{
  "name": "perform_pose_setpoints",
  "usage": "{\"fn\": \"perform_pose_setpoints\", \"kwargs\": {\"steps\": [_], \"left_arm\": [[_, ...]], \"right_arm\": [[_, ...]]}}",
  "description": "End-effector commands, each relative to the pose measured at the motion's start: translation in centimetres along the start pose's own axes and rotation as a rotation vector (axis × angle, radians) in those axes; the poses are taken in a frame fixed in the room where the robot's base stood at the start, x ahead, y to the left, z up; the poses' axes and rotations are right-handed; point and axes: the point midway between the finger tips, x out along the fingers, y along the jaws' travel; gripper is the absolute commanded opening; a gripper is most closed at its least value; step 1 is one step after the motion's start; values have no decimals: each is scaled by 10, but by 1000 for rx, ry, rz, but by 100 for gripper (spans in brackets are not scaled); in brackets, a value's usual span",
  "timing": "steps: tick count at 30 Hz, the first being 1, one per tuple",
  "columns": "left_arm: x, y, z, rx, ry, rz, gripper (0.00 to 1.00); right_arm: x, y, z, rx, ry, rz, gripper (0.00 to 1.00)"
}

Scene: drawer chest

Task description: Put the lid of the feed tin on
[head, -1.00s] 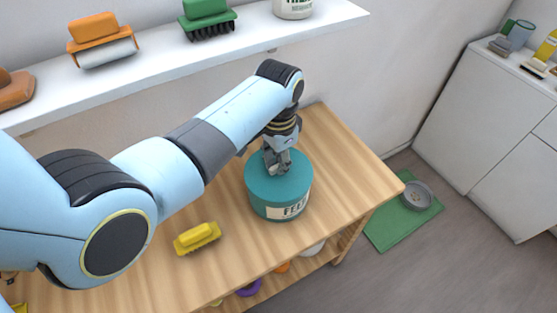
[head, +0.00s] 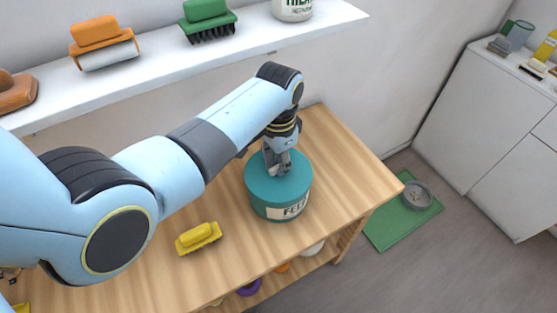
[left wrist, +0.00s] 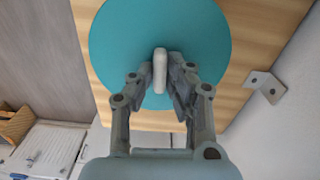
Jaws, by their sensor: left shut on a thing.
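The teal feed tin (head: 268,207) stands upright on the wooden table, with a pale label on its front. Its teal lid (head: 293,185) sits on the tin's top; it also shows as a round disc in the left wrist view (left wrist: 120,40). My left gripper (head: 278,170) points down over the lid. In the left wrist view its fingers (left wrist: 160,78) are shut on the pale knob (left wrist: 160,62) at the lid's middle. Whether the lid is fully seated cannot be told. My right gripper is not in view.
A yellow brush (head: 198,237) lies on the wooden table (head: 340,165), left of the tin. A white shelf (head: 160,75) with brushes runs along the wall behind. A green mat (head: 395,228) with a grey bowl (head: 417,195) lies on the floor at right.

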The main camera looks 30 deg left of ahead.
Motion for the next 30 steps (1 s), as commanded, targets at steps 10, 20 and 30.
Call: {"fn": "perform_pose_setpoints", "kwargs": {"steps": [10,20,30], "left_arm": [[0,0,0,0,0,0,0],[0,0,0,0,1,0,0],[0,0,0,0,0,0,41]], "right_arm": [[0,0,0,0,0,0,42],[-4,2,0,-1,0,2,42],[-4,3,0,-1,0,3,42]]}}
